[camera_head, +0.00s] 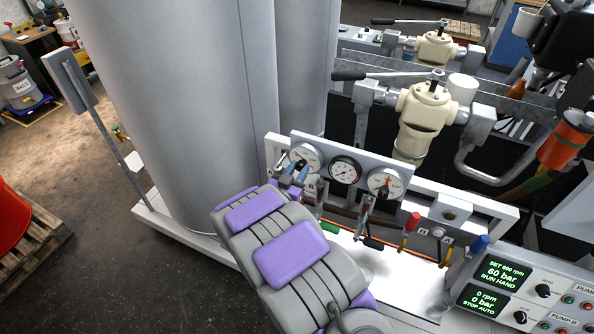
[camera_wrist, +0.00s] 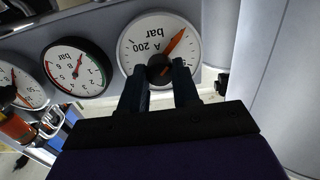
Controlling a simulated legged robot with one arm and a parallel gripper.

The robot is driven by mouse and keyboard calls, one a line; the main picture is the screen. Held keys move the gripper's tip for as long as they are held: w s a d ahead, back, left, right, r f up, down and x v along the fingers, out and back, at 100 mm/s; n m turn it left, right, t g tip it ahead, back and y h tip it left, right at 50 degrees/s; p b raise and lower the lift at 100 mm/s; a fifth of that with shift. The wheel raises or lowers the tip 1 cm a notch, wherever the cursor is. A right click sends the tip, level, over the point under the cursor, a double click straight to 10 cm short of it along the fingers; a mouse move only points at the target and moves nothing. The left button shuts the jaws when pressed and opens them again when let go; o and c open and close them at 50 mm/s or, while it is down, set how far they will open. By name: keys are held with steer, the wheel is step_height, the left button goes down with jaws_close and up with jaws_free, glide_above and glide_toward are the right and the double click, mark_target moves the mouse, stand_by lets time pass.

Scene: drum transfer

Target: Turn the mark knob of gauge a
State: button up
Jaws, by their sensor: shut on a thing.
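Gauge a (camera_wrist: 150,32) is a round white dial marked "A 200 bar", seen upside down in the wrist view. Its orange pointer slants to the upper right there. The dark mark knob (camera_wrist: 158,69) sits at the dial's centre. My gripper (camera_wrist: 159,72) has its two dark fingers on either side of the knob and is shut on it. In the head view gauge a (camera_head: 303,153) is the left dial of the white panel. My gripper (camera_head: 297,170) reaches it from below, and its fingers hide the knob and part of the dial.
A middle gauge (camera_head: 345,170) and a right gauge (camera_head: 385,182) share the panel. A large grey cylinder (camera_head: 185,110) rises close on the left. A control box (camera_head: 500,275) reads 60 bar.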

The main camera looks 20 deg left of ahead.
jaws_close()
steer(key=shift+m+b, duration=0.3)
steer(key=m+b, duration=0.2)
steer(key=m, duration=0.1)
steer(key=shift+f, duration=0.15)
steer(key=m+b, duration=0.4)
steer(key=m, duration=0.1)
steer(key=shift+f+b, duration=0.1)
steer(key=shift+b, duration=0.25)
steer(key=m+b, duration=0.1)
steer(key=m, duration=0.2)
steer(key=shift+s+m, duration=0.1)
steer(key=shift+m, duration=0.3)
steer(key=shift+d+m, duration=0.1)
steer(key=shift+m, duration=1.7)
